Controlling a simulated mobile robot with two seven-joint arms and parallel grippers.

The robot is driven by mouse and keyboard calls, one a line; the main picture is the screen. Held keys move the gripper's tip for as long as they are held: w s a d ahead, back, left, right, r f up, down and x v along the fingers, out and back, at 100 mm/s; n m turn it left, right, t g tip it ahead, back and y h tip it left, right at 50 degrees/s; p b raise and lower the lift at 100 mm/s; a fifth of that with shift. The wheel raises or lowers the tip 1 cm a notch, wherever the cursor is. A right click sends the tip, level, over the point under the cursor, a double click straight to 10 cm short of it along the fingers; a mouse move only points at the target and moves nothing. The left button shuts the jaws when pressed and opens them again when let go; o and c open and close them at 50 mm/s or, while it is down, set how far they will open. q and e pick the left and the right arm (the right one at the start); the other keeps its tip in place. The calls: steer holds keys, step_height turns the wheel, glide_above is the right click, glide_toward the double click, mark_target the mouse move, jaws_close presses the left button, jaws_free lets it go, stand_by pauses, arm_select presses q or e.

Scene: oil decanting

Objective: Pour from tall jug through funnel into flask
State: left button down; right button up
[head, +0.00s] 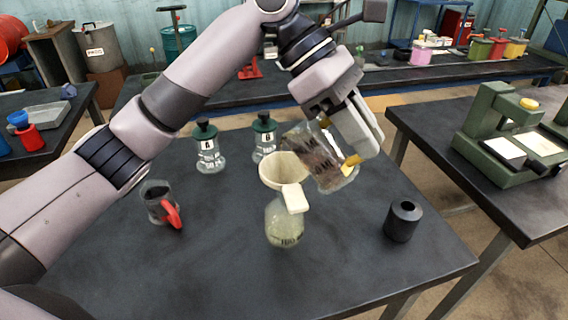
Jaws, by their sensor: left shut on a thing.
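My left gripper (338,128) reaches in from the left and is shut on the tall clear jug (318,168). The jug is tilted and held off the table, with brownish content or marking showing through its wall. Its left end is at the right side of the cream funnel (285,168). I cannot tell whether the two touch or whether liquid is flowing. The funnel sits over the clear flask (284,222), which stands upright on the dark table. The gripper partly hides the jug. My right gripper is not in view.
On the table (230,275), two dark-capped jars (208,152) (265,145) stand behind the flask. A grey mug with a red handle (160,203) is on the left. A black cylinder (403,221) is on the right. The front of the table is clear.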

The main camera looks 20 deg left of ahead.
arm_select(q)
steer(key=shift+r, duration=0.25)
steer(key=shift+h, duration=0.5)
steer(key=shift+w+a+g+h, duration=0.15)
steer(key=shift+a+g+h, duration=0.35)
steer(key=shift+h, duration=0.9)
stand_by(2.8)
steer(key=shift+r, duration=0.1)
steer(key=shift+d+r+t+y, duration=0.1)
steer(key=shift+d+t+y, duration=0.2)
steer(key=shift+y, duration=0.4)
steer(key=shift+d+f+y, duration=0.25)
steer(key=shift+d+y, duration=0.1)
steer(key=shift+y, duration=0.45)
